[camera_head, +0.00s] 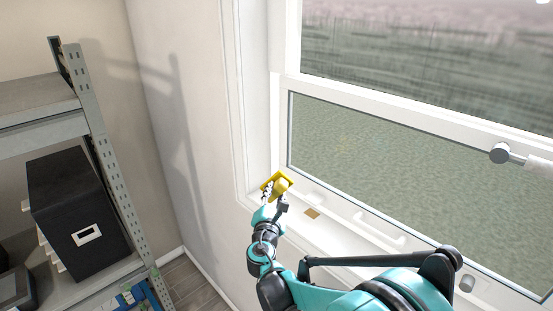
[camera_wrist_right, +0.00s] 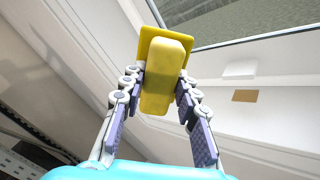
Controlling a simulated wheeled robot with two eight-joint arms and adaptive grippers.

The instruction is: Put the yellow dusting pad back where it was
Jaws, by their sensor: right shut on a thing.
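The yellow dusting pad (camera_head: 283,184) is held in my right gripper (camera_head: 275,192), close to the left end of the window sill. In the right wrist view the pad (camera_wrist_right: 163,80) has a flat, wide plate and a thick, lighter block. The fingers of my right gripper (camera_wrist_right: 162,92) are shut on both sides of the block, and the plate faces away from me. I cannot tell whether the pad touches the sill or window frame. A small brown patch (camera_head: 312,213) lies on the sill to the right of the pad; it also shows in the right wrist view (camera_wrist_right: 245,96). My left gripper is not in view.
The window (camera_head: 420,170) with its white frame rises behind the gripper. White handles (camera_head: 378,231) sit along its lower rail. A metal rack (camera_head: 115,185) at the left holds a black file box (camera_head: 75,205). Bare wall and floor lie between rack and window.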

